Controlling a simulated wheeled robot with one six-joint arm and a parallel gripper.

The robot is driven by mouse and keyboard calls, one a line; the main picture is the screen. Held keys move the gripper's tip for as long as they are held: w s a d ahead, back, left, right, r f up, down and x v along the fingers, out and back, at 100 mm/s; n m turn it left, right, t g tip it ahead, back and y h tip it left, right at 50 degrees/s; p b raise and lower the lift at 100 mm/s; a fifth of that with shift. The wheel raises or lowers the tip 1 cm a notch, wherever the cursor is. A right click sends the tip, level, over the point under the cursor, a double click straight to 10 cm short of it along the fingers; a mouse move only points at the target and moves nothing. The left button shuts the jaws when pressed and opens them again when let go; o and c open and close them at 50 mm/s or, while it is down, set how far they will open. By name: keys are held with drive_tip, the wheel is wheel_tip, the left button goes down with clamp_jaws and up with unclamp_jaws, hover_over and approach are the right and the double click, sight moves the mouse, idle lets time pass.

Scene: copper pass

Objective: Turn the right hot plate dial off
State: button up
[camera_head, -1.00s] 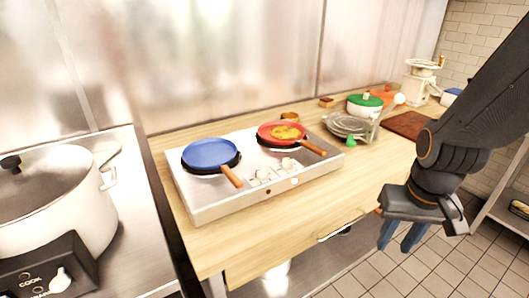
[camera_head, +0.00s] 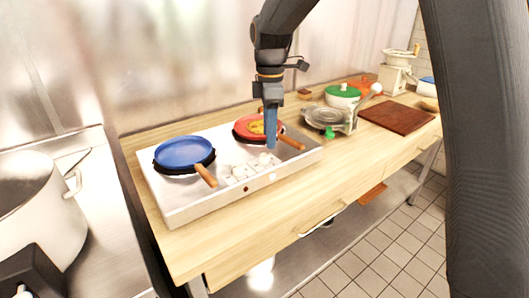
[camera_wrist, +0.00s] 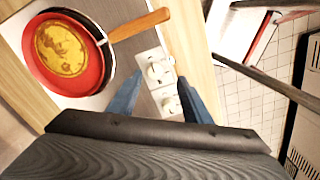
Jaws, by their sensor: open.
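The silver hot plate (camera_head: 190,207) stands on the wooden counter, with white dials (camera_head: 240,172) along its front middle. The right dial (camera_head: 266,159) is just below and beside my gripper tips in the head view. My gripper (camera_head: 271,147) points down over the hot plate, between the red pan and the dials. In the wrist view its blue fingers (camera_wrist: 165,95) are apart, with white dials (camera_wrist: 158,72) seen between and beyond them. A red pan (camera_head: 243,130) with yellow food sits on the right burner, partly hidden by my gripper. The dial's setting is too small to read.
A blue pan (camera_head: 185,152) sits on the left burner. The red pan's wooden handle (camera_head: 291,143) sticks out close to my fingers. A green-lidded pot (camera_head: 343,95), a glass lid (camera_head: 323,117) and a brown board (camera_head: 397,118) stand to the right. The counter front (camera_head: 300,190) is clear.

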sight(265, 155)
drive_tip(key=shift+w+a+r+n, duration=0.2)
drive_tip(key=shift+w+a+n, duration=0.15)
drive_tip(key=shift+a+n, duration=0.15)
drive_tip(key=shift+w+a+f, duration=0.1)
drive_tip(key=shift+a, duration=0.05)
wheel_tip(265, 155, down, 7)
drive_tip(key=shift+f+p, duration=0.2)
drive_tip(key=shift+p, duration=0.9)
drive_tip(key=shift+c, duration=0.3)
drive_tip(key=c, duration=1)
